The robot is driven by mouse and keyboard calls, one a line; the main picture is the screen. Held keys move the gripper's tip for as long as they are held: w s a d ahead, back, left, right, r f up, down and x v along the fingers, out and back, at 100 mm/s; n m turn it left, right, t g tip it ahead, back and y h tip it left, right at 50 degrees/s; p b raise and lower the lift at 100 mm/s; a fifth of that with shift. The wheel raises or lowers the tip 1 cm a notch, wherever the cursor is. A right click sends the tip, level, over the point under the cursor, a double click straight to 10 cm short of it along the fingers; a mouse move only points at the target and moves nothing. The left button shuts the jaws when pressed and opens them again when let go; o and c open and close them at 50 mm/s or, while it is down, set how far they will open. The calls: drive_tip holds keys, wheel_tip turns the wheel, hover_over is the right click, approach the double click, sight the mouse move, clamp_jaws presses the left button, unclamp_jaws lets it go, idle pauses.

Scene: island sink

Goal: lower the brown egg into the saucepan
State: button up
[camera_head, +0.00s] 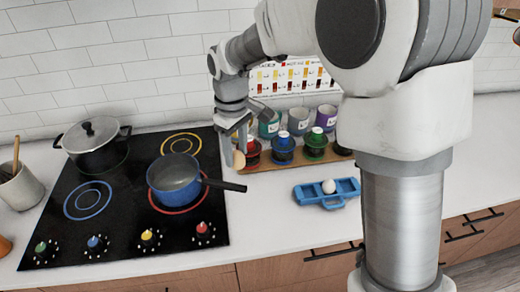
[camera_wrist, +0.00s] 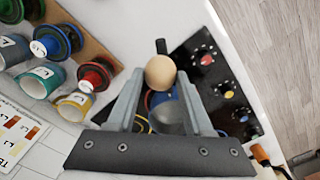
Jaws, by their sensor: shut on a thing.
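My gripper (camera_head: 238,152) is shut on the brown egg (camera_head: 239,160), above the counter near the cooktop's right edge. In the wrist view the egg (camera_wrist: 160,72) sits between the fingertips of my gripper (camera_wrist: 159,80). The blue saucepan (camera_head: 173,186) stands on the red-ringed front right burner, left of and below my gripper. Its dark handle (camera_head: 224,185) points right, below the egg. In the wrist view the saucepan (camera_wrist: 172,115) shows between the fingers, partly hidden by my gripper. The saucepan has a grey inside and no egg is seen in it.
A lidded black pot (camera_head: 94,156) stands on the back left burner of the black cooktop (camera_head: 117,204). A wooden rack (camera_head: 285,163) of jars and cups lies right of my gripper. A blue tray (camera_head: 311,193) holds a white egg (camera_head: 329,187). Counter around the tray is clear.

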drive_tip(key=w+a+f+p, duration=0.1)
drive_tip(key=a+p, duration=0.2)
drive_tip(key=a, duration=0.7)
drive_tip(key=w+a+p, duration=0.2)
drive_tip(key=a+p, duration=0.1)
drive_tip(key=a, duration=0.7)
drive_tip(key=shift+w+f, duration=0.25)
drive_tip(key=shift+f, duration=0.1)
drive_tip(key=shift+a+f, duration=0.1)
drive_tip(key=shift+f, duration=0.05)
wheel_tip(320, 180, down, 10)
drive_tip(key=b, duration=0.6)
idle(0.7)
drive_tip(key=shift+f+b, duration=1.7)
drive_tip(key=shift+f, duration=0.85)
idle(1.2)
